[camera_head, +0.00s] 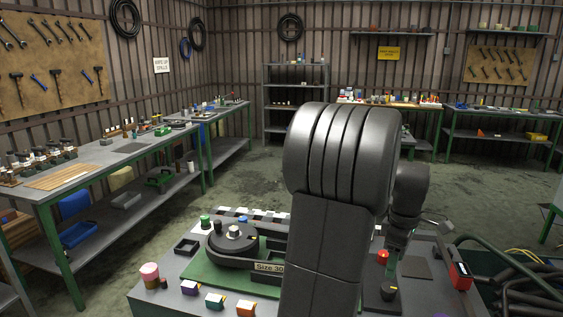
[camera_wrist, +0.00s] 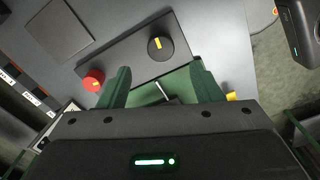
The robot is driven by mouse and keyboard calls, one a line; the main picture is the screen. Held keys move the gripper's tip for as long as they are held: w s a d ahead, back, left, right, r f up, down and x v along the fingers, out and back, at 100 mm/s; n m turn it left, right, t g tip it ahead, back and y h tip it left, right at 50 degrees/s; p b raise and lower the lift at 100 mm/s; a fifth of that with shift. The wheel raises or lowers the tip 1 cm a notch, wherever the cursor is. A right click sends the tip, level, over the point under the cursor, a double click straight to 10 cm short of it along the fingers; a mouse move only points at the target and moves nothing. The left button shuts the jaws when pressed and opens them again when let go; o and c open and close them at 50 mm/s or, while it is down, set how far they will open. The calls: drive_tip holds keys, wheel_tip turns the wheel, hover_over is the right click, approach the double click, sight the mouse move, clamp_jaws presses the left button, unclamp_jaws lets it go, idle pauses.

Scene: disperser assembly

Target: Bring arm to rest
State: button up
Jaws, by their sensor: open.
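My arm rises across the middle of the head view and hides part of the worktable (camera_head: 150,291). Beyond the fingers is a dark panel with a red knob (camera_wrist: 93,79) and a black knob (camera_wrist: 160,46) with a yellow mark. The red knob also shows in the head view (camera_head: 382,257), right of my arm. A round black disperser part (camera_head: 233,238) sits on a green base marked "Size 30", left of my arm.
Small coloured blocks (camera_head: 215,300) and a pink-topped cup (camera_head: 150,275) stand along the table's front left. A small black tray (camera_head: 187,245) lies behind them. A red-and-black device (camera_head: 460,276) is at the right edge, near dark hoses (camera_head: 520,285). Open floor (camera_head: 235,185) lies behind the table.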

sight(389, 287)
wheel_tip(389, 287, down, 10)
drive_tip(key=shift+s+r, duration=0.1)
drive_tip(key=m, duration=0.5)
drive_tip(key=shift+r+m, duration=0.1)
drive_tip(key=shift+m, duration=0.3)
drive_tip(key=m, duration=0.5)
drive_tip(key=shift+a, duration=0.1)
drive_tip(key=m, duration=0.5)
drive_tip(key=shift+m, duration=0.4)
drive_tip(key=m, duration=0.4)
drive_tip(key=shift+m+b, duration=0.3)
drive_tip(key=shift+b, duration=0.05)
